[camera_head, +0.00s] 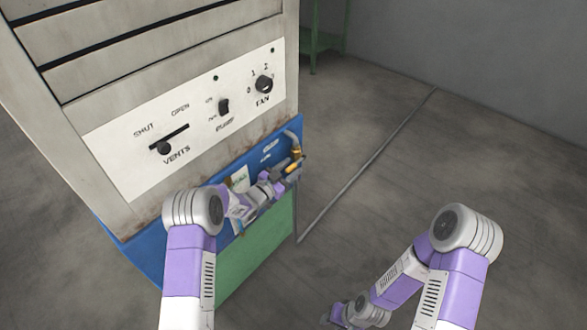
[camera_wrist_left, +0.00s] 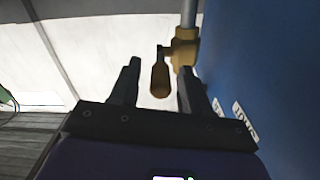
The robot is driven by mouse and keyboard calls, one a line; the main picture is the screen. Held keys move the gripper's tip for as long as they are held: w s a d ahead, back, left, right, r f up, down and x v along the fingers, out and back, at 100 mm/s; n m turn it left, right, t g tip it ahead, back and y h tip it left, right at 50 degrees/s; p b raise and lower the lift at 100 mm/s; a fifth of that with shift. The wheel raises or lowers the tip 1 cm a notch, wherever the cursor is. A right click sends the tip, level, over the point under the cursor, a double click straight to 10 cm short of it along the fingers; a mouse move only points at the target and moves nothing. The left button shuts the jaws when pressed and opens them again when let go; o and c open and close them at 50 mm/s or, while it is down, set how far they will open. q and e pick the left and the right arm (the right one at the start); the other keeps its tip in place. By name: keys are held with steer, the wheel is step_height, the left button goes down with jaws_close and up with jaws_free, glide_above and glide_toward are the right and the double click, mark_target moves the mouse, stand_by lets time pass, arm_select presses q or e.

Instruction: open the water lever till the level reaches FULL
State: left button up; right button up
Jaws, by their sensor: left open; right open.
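The water lever is a brass handle (camera_wrist_left: 160,78) hanging from a brass valve body (camera_wrist_left: 185,47) on a grey pipe (camera_wrist_left: 189,12). In the head view the brass valve (camera_head: 296,160) sits at the right end of the blue panel (camera_head: 285,143). My left gripper (camera_head: 287,180) is open just below it. In the left wrist view the handle shows between the two open fingers (camera_wrist_left: 159,88); I see no contact. My right gripper (camera_head: 337,316) is low at the bottom edge, open and away from the cabinet. I cannot make out a level gauge or FULL mark.
Above the blue panel is a white control plate (camera_head: 110,140) with a vents slider (camera_head: 164,148), a pump knob (camera_head: 223,106) and a fan knob (camera_head: 264,84). A pale label (camera_head: 241,178) is partly behind my left arm. Open floor (camera_head: 400,170) lies to the right.

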arm_select(q)
steer(key=shift+x, duration=1.05)
jaws_close()
